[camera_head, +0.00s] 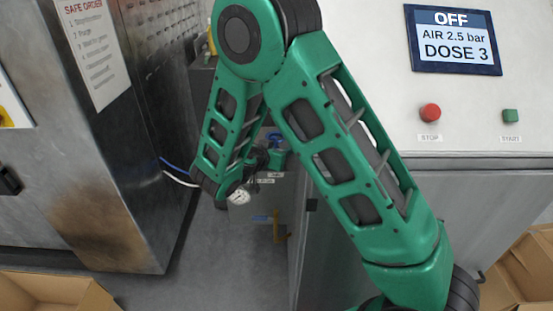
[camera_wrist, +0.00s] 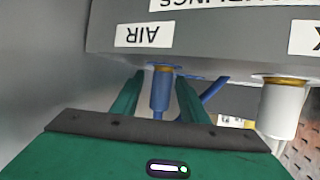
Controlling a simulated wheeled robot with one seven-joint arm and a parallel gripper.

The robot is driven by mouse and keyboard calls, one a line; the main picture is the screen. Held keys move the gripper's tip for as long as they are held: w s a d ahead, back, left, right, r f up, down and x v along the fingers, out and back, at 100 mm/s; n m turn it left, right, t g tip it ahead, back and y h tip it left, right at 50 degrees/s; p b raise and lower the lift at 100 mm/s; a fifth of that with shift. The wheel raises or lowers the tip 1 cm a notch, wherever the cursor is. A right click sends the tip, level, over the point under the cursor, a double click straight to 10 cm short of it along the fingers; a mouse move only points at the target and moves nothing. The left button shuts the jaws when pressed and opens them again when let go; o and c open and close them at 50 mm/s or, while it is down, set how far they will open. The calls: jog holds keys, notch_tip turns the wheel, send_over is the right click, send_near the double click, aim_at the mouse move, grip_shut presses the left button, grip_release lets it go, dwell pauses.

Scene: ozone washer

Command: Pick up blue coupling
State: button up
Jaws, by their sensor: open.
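The blue coupling (camera_wrist: 160,92) hangs from the underside of a grey housing (camera_wrist: 225,40) in the wrist view. It has a brass-coloured collar on top and sits below a label reading AIR, seen upside down. My gripper (camera_wrist: 157,88) is open, with one green finger to the left of the coupling and one to the right. A gap shows on both sides of the coupling, so the fingers do not appear to grip it. In the head view my arm reaches down into the gap between the cabinets, and the coupling cannot be made out there.
A white coupling (camera_wrist: 281,108) hangs to the right of the blue one. A blue hose (camera_wrist: 214,88) runs behind. In the head view a steel cabinet (camera_head: 90,180) stands left and a white control panel (camera_head: 470,85) right. Cardboard boxes (camera_head: 55,292) lie at the lower corners.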

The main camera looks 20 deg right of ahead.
jog(key=shift+w+d+f, duration=0.15)
grip_shut()
jog(key=shift+r, duration=0.2)
